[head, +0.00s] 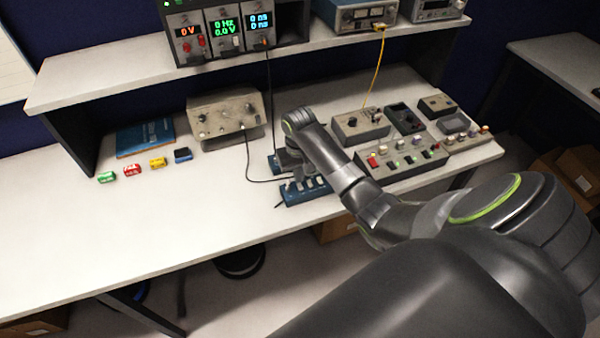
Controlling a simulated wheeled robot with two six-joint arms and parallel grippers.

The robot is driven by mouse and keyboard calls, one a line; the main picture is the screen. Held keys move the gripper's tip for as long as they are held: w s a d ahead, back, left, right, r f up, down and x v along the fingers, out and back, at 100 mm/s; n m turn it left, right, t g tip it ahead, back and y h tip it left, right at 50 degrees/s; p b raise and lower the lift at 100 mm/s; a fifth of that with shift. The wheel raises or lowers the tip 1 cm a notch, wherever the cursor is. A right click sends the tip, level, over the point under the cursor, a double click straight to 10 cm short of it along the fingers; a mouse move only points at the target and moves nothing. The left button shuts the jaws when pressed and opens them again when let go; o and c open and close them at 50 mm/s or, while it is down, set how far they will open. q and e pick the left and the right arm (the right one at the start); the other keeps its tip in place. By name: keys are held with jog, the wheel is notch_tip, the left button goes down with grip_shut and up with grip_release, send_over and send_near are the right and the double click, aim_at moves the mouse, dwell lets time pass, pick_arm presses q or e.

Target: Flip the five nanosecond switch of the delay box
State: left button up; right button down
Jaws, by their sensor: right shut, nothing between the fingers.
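The delay box (311,196) is a low blue box with a row of pale switches on its top, lying near the front edge of the bench, right of centre in the head view. The switches are small, and I cannot read their labels or tell their positions. My right gripper (302,180) is shut and empty. It points down at the switch row from above, and its arm hides part of the box behind. I cannot tell whether the fingertips touch a switch. My left gripper is not in view.
A beige control box (226,118) stands behind to the left, with colored blocks (158,163) and a blue booklet (146,136) nearby. Several grey panels (402,160) with knobs stand close on the right. Cables run near the delay box. The bench's left front (120,220) is clear.

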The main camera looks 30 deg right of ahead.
jog(key=shift+s+f+b, duration=0.1)
jog(key=shift+f+b, duration=0.3)
jog(key=shift+f, duration=0.6)
dwell(0.8)
notch_tip(320, 180, up, 3)
jog(key=p, duration=0.3)
jog(key=shift+f, duration=0.2)
jog(key=shift+r+p, duration=0.85)
jog(key=shift+r, duration=1.35)
jog(key=shift+f, duration=0.1)
